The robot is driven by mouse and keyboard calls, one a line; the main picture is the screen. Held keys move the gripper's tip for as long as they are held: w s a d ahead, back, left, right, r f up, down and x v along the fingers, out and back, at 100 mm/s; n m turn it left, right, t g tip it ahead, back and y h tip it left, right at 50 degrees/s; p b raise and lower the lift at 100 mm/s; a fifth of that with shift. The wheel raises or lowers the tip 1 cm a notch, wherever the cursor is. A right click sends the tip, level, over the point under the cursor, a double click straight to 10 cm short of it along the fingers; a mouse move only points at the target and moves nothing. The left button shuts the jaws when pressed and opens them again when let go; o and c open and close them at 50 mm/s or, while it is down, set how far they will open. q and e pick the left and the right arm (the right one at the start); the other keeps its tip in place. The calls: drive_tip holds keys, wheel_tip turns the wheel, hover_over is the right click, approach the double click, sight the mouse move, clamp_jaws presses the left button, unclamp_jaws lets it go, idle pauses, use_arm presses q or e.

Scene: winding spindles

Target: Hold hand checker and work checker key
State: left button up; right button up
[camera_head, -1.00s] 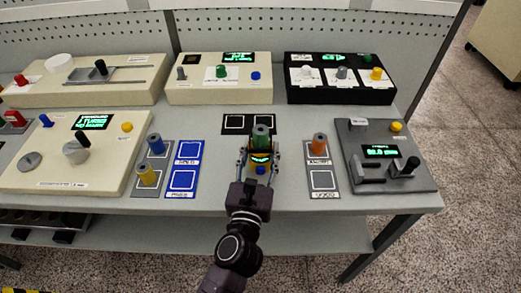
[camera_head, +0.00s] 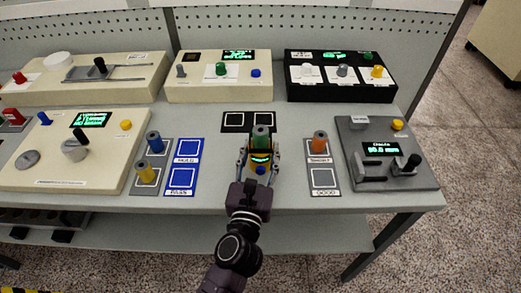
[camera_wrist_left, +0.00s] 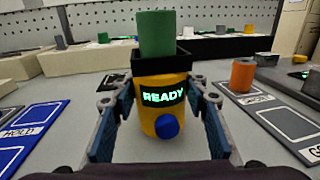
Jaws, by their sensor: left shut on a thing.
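The hand checker (camera_head: 261,164) is a yellow-orange cylinder with a black collar. In the left wrist view the checker (camera_wrist_left: 148,115) shows a lit green READY display and a blue round key (camera_wrist_left: 167,127) low on its front. A green spindle (camera_wrist_left: 156,35) stands upright in the collar; it also shows in the head view (camera_head: 261,133). My left gripper (camera_head: 259,158) is shut on the checker, one finger on each side of its body. Nothing touches the blue key. The checker's back and underside are hidden. My right gripper is not in view.
A blue HOLD and PASS mat (camera_head: 184,164) lies left of the checker, beside yellow and blue spindles on a grey plate. An orange spindle (camera_head: 319,142) stands on a grey plate to the right. A dark grey measuring station (camera_head: 361,136) is further right. Consoles line the back.

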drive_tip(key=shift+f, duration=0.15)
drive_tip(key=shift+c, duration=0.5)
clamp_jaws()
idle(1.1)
